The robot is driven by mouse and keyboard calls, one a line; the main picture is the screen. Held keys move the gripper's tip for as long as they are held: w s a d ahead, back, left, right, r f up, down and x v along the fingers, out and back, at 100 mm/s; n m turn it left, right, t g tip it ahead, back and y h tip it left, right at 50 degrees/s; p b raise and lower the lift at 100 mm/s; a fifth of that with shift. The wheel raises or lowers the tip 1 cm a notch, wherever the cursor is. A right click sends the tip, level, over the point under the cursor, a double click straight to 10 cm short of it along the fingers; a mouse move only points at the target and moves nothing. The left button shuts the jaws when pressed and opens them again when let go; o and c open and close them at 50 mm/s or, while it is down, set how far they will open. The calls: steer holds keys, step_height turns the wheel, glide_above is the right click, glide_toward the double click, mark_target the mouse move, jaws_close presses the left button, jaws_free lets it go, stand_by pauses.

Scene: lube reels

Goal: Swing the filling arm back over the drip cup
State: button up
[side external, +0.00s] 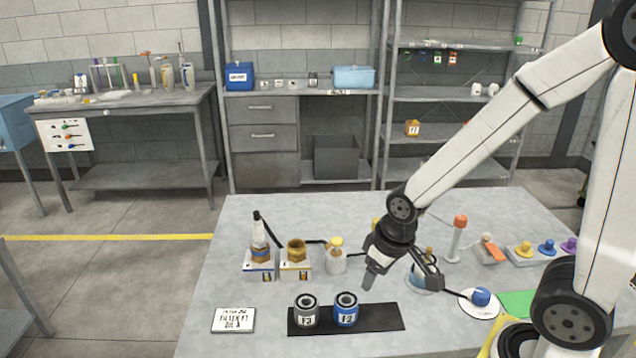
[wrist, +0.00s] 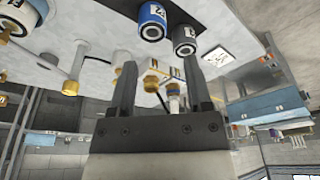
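A white post with an orange cap (side external: 456,238), which looks like the filling arm's stand, is right of my gripper in the side view. A thin pale rod runs left from it toward my wrist. A brass-tipped fitting (wrist: 17,24) is near that rod. A blue and white round base (side external: 420,284), partly behind my wrist, may be the drip cup; I cannot tell. My gripper (side external: 370,282) points down above the table, its fingers apart and empty in the wrist view (wrist: 158,58).
A grey reel (side external: 305,312) and blue reel (side external: 346,311) stand on a black mat (side external: 385,318). A white bottle (side external: 260,236), a brown-topped jar (side external: 296,250) and a yellow-capped jar (side external: 336,258) stand behind. A card (side external: 233,320) lies left. Colored knobs (side external: 546,247) sit right.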

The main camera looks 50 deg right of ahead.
steer(key=shift+o, duration=0.8)
steer(key=w+d+r+m+g, duration=0.1)
steer(key=w+d+m, duration=0.5)
steer(key=w+d, duration=0.3)
steer(key=shift+w+d+m, duration=0.4)
steer(key=shift+d, duration=0.25)
steer(key=m+g, duration=0.2)
steer(key=m, duration=0.4)
glide_above(378, 220)
steer(key=shift+s+f, duration=0.1)
steer(key=shift+f, duration=0.15)
steer(key=shift+f, duration=3.75)
jaws_close()
